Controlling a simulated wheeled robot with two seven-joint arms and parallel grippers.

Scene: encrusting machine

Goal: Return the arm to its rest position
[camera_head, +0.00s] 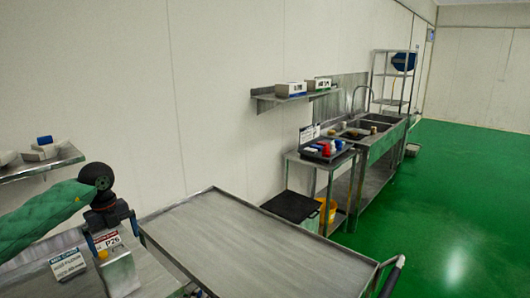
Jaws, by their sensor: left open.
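My left arm comes in from the left in a green sleeve, with a black round wrist joint. My left gripper (110,222) points down at the lower left, open, above or in front of a metal table (75,272). A white sign (106,241) marked P26 and a bright metal piece (121,272) show just below it. I cannot tell whether the gripper touches them. No held object is visible. My right gripper is out of view.
A bare steel cart (255,245) with a dark handle (390,276) fills the lower middle. A wall shelf (40,165) with small items hangs behind my left arm. A side table (323,160) and sinks (372,125) stand along the wall. The green floor (450,200) at right is clear.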

